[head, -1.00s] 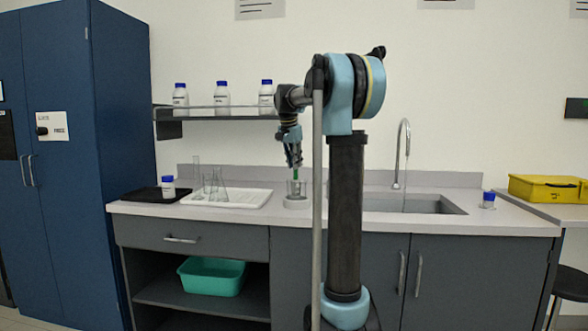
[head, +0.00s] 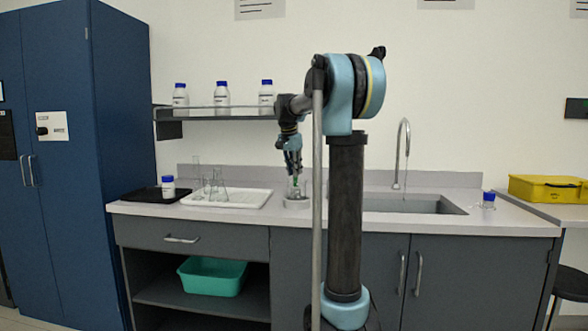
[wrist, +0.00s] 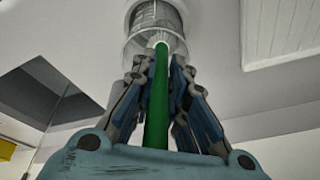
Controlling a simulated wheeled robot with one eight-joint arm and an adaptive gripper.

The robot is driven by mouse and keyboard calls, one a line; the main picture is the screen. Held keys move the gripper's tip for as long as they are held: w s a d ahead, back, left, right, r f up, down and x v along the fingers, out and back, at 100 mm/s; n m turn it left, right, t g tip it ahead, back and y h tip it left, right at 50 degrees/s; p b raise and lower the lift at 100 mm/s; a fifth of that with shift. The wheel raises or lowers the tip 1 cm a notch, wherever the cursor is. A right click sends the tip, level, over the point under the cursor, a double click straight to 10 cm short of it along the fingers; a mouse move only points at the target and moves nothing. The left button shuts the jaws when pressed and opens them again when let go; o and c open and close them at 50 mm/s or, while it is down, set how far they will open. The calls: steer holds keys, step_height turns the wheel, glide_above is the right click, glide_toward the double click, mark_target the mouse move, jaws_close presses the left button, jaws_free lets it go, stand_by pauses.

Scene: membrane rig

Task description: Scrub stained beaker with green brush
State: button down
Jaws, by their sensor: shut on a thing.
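My gripper (head: 294,171) is shut on the green brush and points down over the counter by the sink. In the wrist view, the fingers of my gripper (wrist: 157,75) close around the green handle (wrist: 157,105). The brush head (wrist: 155,17) is inside the clear beaker (wrist: 137,42). In the head view, the beaker (head: 304,187) stands upright on a round pale base (head: 297,203). Stains on the beaker are too small to make out.
A white tray (head: 240,203) with clear glassware (head: 218,188) lies to the left. A shelf (head: 235,117) with bottles hangs above.

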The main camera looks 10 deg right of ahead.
steer(key=shift+f, duration=0.1)
stand_by(0.3)
steer(key=shift+s, duration=0.6)
steer(key=shift+s+a, duration=0.1)
steer(key=shift+a, duration=0.7)
stand_by(1.9)
steer(key=shift+d, duration=0.2)
